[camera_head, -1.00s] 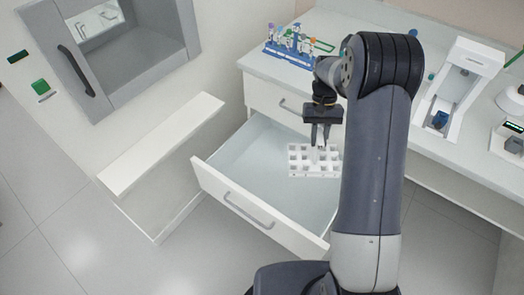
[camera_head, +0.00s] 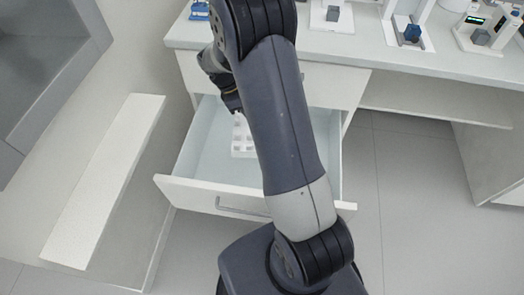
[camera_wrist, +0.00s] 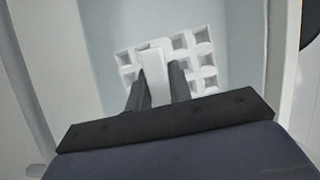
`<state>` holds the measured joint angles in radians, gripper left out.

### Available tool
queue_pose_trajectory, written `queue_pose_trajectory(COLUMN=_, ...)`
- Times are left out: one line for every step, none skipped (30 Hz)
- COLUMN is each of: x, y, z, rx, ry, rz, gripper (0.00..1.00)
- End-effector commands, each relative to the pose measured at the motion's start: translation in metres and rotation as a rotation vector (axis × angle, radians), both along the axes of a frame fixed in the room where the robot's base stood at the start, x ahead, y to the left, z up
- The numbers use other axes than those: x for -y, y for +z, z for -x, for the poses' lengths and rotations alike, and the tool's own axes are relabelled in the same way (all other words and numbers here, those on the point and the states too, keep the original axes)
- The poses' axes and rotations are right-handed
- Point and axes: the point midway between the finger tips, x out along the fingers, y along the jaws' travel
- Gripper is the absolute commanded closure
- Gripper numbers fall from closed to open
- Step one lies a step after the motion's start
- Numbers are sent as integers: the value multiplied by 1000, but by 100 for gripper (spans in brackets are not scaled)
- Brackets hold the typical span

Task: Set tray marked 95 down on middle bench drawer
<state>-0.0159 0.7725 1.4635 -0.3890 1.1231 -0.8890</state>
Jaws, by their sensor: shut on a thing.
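The white tray (camera_wrist: 204,62), a rack with several square cells, is held by its raised middle handle (camera_wrist: 155,72) in my gripper (camera_wrist: 157,85). The wrist view shows the two dark fingers shut on either side of that handle. The tray also shows in the head view (camera_head: 241,148), partly hidden behind my arm. It is over the open drawer (camera_head: 193,186) of the bench, inside the drawer's outline. I cannot tell whether it touches the drawer floor. No number 95 can be read on it.
A white ledge (camera_head: 105,180) stands left of the drawer. A grey-framed cabinet (camera_head: 45,70) is at the upper left. Open floor lies to the right.

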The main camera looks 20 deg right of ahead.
Motion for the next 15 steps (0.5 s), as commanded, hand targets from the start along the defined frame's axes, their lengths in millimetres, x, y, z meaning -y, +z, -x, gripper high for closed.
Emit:
queue_pose_trajectory(x=4, y=-19, z=2, rx=1, ry=81, rz=1, gripper=100)
queue_pose_trajectory(x=6, y=-25, z=4, rx=0, ry=130, rz=0, gripper=100)
queue_pose_trajectory(x=8, y=-31, z=5, rx=1, ry=198, rz=1, gripper=100)
queue_pose_trajectory(x=10, y=-36, z=6, rx=1, ry=246, rz=0, gripper=100)
queue_pose_trajectory(x=12, y=-42, z=7, rx=1, ry=296, rz=0, gripper=100)
queue_pose_trajectory(x=14, y=-48, z=8, rx=1, ry=362, rz=0, gripper=100)
queue_pose_trajectory(x=16, y=-54, z=9, rx=2, ry=411, rz=0, gripper=100)
queue_pose_trajectory(x=18, y=-59, z=10, rx=1, ry=459, rz=0, gripper=100)
queue_pose_trajectory(x=19, y=-66, z=11, rx=2, ry=526, rz=0, gripper=100)
queue_pose_trajectory(x=21, y=-71, z=13, rx=2, ry=575, rz=0, gripper=100)
queue_pose_trajectory(x=22, y=-76, z=14, rx=1, ry=624, rz=0, gripper=100)
queue_pose_trajectory(x=24, y=-82, z=15, rx=2, ry=689, rz=-1, gripper=100)
queue_pose_trajectory(x=25, y=-88, z=16, rx=1, ry=739, rz=0, gripper=100)
queue_pose_trajectory(x=26, y=-92, z=17, rx=1, ry=788, rz=0, gripper=100)
queue_pose_trajectory(x=28, y=-99, z=19, rx=2, ry=852, rz=0, gripper=100)
